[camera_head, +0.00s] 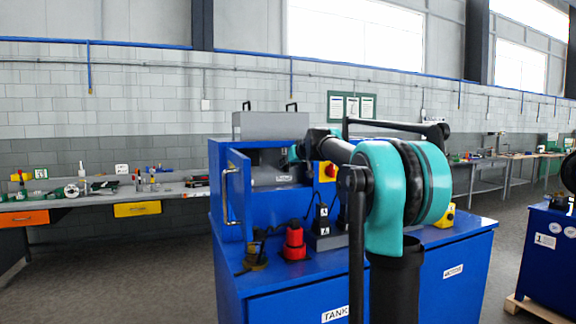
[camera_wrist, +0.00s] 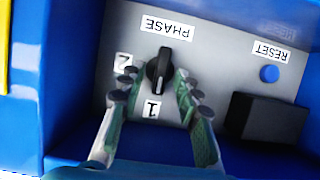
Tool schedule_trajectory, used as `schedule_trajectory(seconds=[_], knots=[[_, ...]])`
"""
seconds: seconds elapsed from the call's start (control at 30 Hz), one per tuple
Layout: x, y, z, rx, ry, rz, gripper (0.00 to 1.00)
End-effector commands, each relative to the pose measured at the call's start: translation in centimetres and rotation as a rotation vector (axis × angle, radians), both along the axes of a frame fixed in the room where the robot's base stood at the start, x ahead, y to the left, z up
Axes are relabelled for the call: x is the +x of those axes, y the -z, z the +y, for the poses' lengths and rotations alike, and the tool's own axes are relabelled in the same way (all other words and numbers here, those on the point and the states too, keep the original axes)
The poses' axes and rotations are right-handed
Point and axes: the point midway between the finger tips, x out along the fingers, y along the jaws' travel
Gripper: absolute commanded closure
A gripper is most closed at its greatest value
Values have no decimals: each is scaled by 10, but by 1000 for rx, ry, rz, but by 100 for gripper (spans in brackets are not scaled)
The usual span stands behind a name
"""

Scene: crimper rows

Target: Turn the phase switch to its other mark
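The phase switch (camera_wrist: 160,72) is a black knob on a grey panel under an upside-down PHASE label (camera_wrist: 167,27). Its bar stands nearly upright in the wrist view, with its lower end towards mark 1 (camera_wrist: 152,110). Mark 2 (camera_wrist: 123,63) is to its left. My gripper (camera_wrist: 155,82) is open, with a fingertip on each side of the knob and gaps showing between. In the head view the switch is hidden, and my gripper (camera_head: 294,153) is mostly hidden by my arm at the open blue cabinet.
A blue RESET button (camera_wrist: 269,73) and a black block (camera_wrist: 266,119) are right of the switch. Blue walls enclose the panel. In the head view, an open blue door (camera_head: 238,195) stands left of my arm; a red plug (camera_head: 294,242) stands on the cabinet's ledge.

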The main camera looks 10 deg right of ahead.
Motion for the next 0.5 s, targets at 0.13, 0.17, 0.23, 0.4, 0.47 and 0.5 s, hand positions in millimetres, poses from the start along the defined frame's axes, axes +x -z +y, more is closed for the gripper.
schedule_trajectory(seconds=[0.13,0.17,0.23,0.4,0.47,0.5], knots=[[5,2,2,0,0,0,67],[5,3,2,0,0,0,67],[6,3,2,0,0,0,67],[5,3,2,0,0,0,70],[5,3,2,0,0,0,77],[5,3,2,0,0,0,82]])
